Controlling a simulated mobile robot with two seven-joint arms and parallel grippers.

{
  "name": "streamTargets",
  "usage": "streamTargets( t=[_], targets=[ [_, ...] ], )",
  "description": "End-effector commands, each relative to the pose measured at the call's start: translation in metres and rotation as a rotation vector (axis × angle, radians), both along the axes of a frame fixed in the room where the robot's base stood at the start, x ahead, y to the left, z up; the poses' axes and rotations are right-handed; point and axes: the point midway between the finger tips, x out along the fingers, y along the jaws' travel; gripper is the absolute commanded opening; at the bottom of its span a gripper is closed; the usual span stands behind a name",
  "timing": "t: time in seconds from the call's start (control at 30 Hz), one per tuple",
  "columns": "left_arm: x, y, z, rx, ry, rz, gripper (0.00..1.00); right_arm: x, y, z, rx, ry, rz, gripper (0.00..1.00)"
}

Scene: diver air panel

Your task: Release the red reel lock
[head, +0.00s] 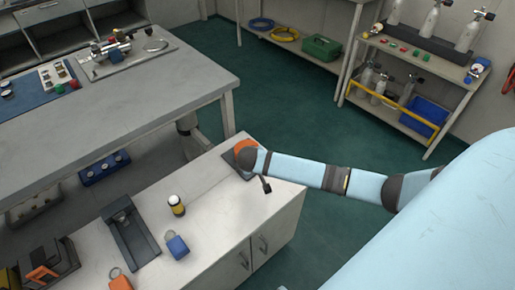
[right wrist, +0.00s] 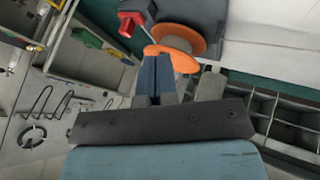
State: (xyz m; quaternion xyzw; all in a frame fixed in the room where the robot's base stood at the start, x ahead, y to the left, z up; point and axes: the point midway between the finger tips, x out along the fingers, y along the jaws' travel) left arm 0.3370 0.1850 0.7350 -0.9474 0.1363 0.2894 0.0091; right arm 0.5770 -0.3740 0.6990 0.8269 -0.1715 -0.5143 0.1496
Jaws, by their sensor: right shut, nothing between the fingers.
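The reel (right wrist: 183,40) has orange discs and sits against a dark grey body in the right wrist view. Its red lock (right wrist: 132,22) is a small red knob to the left of the discs. My right gripper (right wrist: 155,62) is shut and empty, its fingertips just below the orange disc and apart from the red lock in the picture; whether they touch the disc I cannot tell. In the head view the orange part of the reel (head: 244,147) shows at the end of my right arm, which hides much of it; the red lock is not visible there. My left gripper is not in view.
The reel is on a white cabinet top (head: 215,210). A small yellow-and-black jar (head: 176,205), a blue padlock-like item (head: 177,246) and a dark stand (head: 130,232) stand to its left.

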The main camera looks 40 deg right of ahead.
Motion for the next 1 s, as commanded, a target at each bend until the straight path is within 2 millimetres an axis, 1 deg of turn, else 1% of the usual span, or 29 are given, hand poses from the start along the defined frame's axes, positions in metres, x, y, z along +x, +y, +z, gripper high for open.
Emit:
streamTargets(
  t=[0.03,0.1,0.2,0.3,0.9,0.97,1.0],
  targets=[
    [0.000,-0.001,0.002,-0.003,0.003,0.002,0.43,-0.005,0.005,0.009,0.003,0.000,0.001,0.00],
    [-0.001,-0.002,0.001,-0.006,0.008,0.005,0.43,-0.009,0.010,0.018,0.003,0.000,0.001,0.00],
    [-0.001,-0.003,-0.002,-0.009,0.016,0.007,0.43,-0.013,0.015,0.026,0.002,0.000,0.000,0.00],
    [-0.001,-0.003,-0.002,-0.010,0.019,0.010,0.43,-0.016,0.017,0.030,0.001,0.000,-0.001,0.00],
    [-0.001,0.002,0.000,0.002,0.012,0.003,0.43,-0.017,0.018,0.031,0.002,0.000,0.001,0.00],
    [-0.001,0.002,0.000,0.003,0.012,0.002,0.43,-0.020,0.023,0.028,0.014,0.003,0.013,0.00],
    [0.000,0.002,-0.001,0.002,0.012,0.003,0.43,-0.025,0.030,0.024,0.029,0.005,0.031,0.00]
  ],
)
